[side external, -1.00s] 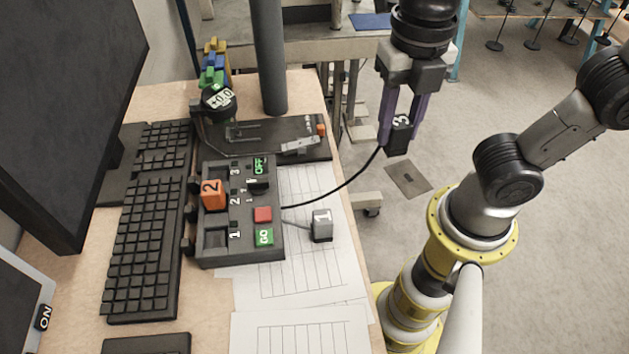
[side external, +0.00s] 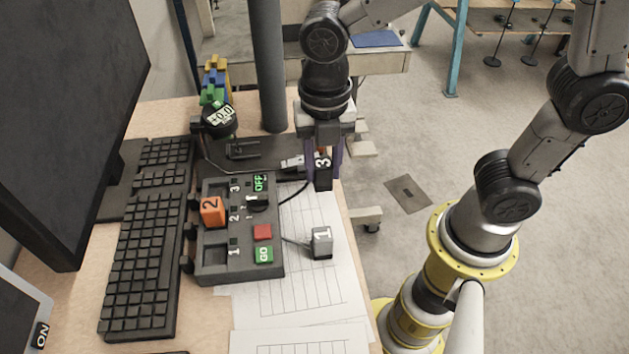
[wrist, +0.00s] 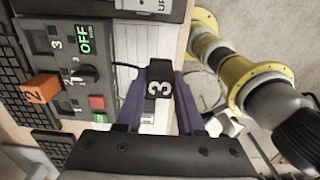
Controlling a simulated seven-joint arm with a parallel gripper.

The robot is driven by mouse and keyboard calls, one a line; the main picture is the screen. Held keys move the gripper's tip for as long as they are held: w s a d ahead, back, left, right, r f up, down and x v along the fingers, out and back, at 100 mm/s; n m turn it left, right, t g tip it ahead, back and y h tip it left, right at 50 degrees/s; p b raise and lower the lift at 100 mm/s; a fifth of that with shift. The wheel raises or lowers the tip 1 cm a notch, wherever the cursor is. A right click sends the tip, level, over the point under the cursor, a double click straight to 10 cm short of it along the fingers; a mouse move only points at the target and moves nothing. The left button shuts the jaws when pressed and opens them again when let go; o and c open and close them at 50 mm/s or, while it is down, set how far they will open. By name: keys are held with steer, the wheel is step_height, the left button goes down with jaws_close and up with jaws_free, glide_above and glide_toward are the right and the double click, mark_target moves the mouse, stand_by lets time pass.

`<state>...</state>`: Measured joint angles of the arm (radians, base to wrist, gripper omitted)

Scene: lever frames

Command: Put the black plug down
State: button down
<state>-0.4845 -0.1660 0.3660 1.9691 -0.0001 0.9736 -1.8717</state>
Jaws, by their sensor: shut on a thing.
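The black plug (side external: 324,175) marked 3 is held between my gripper's purple fingers (side external: 323,160), at the right edge of the desk by the papers. It also shows in the wrist view (wrist: 159,84), with a finger on each side of it. My gripper points down and is shut on it. A black cable runs from the plug to the control box (side external: 220,265). I cannot tell whether the plug touches the desk.
An orange plug (side external: 212,211) marked 2 sits in the box. A grey plug (side external: 321,243) marked 1 stands on the papers (side external: 300,285). A fixture plate (side external: 275,150) and a dark post (side external: 270,70) are behind. The desk ends just right of the papers.

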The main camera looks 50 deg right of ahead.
mark_target(315, 185)
steer(key=shift+w+a+f, duration=0.2)
steer(key=shift+w+f, duration=0.2)
steer(key=shift+f, duration=0.15)
steer(key=shift+w+a+f, duration=0.1)
steer(key=shift+f, duration=0.8)
steer(key=shift+w+a+f, duration=0.1)
steer(key=shift+f, duration=0.75)
steer(key=shift+d+f, duration=0.1)
steer(key=c, duration=0.5)
jaws_free()
